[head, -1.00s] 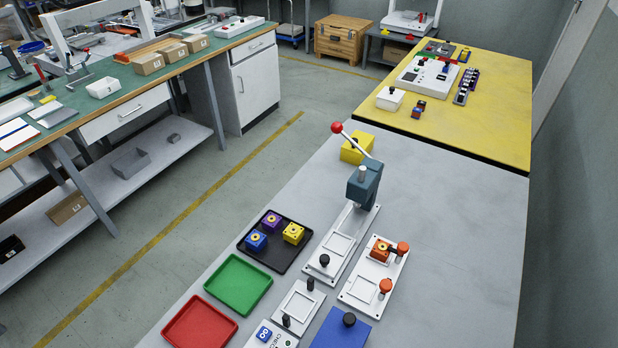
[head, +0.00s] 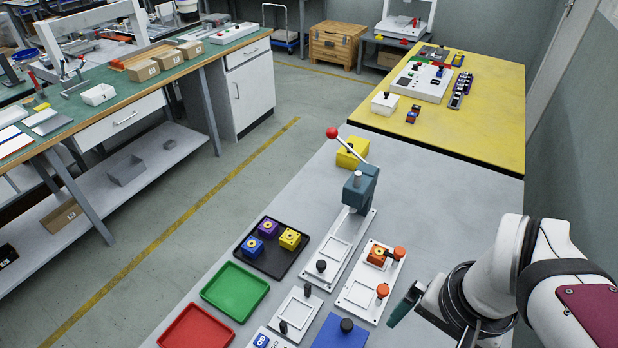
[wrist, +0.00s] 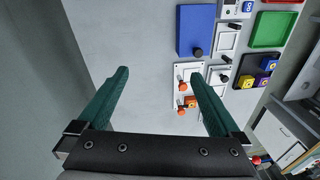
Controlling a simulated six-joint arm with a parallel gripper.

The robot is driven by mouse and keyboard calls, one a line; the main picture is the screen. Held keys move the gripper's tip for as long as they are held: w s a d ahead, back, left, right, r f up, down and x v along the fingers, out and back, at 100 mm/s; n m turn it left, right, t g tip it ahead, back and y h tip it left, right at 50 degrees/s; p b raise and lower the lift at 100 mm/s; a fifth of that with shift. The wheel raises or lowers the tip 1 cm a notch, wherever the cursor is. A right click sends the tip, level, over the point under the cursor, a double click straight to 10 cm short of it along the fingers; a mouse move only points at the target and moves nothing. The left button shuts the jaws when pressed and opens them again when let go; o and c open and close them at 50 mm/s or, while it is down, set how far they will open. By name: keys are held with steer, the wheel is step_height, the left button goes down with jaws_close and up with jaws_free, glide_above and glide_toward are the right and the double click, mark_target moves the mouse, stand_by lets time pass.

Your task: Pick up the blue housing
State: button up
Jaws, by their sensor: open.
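The blue housing (head: 252,247) sits upright in a black tray (head: 275,264) on the grey table, in front of a purple housing (head: 268,228) and left of a yellow housing (head: 289,239). In the wrist view, the blue housing (wrist: 270,65) is in the tray at the right, beyond the right finger. My gripper (wrist: 158,75) is open and empty, with bare table between its teal fingers. In the head view, part of my gripper (head: 405,304) shows right of the white fixture, well away from the blue housing.
A toggle press (head: 360,190) stands right of the tray. A white fixture (head: 358,291) with an orange housing (head: 378,255) lies between my gripper and the press. The table's right rear is clear.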

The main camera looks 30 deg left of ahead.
steer(key=w+a+n+t, duration=0.1)
steer(key=w+a+n, duration=0.3)
steer(key=w+a, duration=0.45)
steer(key=n+t+y, duration=0.2)
steer(key=n, duration=0.5)
glide_toward(251, 243)
steer(key=x, duration=0.8)
steer(key=shift+w+f, duration=0.1)
steer(key=shift+f, duration=0.2)
steer(key=c, duration=1.4)
